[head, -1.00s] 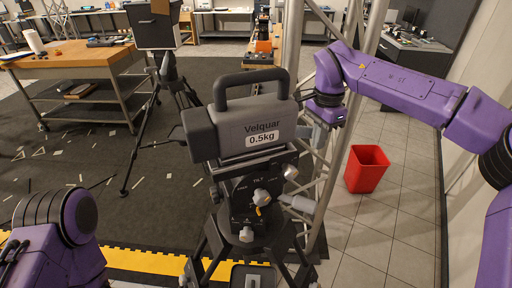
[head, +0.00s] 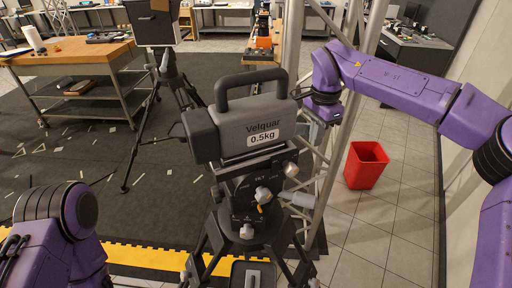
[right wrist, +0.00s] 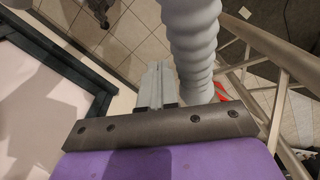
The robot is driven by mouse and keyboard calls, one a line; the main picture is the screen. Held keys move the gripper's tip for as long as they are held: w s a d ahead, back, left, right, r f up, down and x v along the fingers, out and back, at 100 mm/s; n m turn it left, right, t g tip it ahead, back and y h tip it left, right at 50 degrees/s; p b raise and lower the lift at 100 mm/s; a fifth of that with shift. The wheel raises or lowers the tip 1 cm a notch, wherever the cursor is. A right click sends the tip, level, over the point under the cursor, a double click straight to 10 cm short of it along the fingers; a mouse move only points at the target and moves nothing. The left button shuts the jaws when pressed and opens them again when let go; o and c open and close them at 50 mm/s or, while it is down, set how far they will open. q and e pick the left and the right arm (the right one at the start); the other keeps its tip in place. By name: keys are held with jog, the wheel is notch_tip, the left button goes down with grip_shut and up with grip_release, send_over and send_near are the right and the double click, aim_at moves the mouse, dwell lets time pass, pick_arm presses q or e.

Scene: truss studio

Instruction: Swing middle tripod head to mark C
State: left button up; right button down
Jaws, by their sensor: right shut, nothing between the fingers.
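The middle tripod head (head: 250,195) is black with pale knobs and a dial, and stands upright on its tripod at the centre of the head view. A grey camera-like block (head: 235,130) labelled "Velquar 0.5kg" sits on it. A light grey handle (head: 299,200) sticks out from the head to the right. My right gripper (head: 326,112) is right of the block, partly hidden. In the right wrist view its fingers (right wrist: 155,85) are shut and empty, beside a ribbed grey grip (right wrist: 195,45). My left gripper is out of view. I cannot make out mark C.
A metal truss (head: 325,165) stands close behind and right of the tripod. A red bin (head: 366,167) is on the tiled floor to the right. Another tripod (head: 165,75) and a wooden workbench (head: 75,52) stand at the back left. A yellow floor strip (head: 150,257) runs along the front.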

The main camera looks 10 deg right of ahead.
notch_tip(320, 180, up, 9)
jog(key=s+p, duration=0.1)
jog(key=p, duration=0.1)
jog(key=shift+d, duration=0.35)
dwell(0.5)
dwell(0.4)
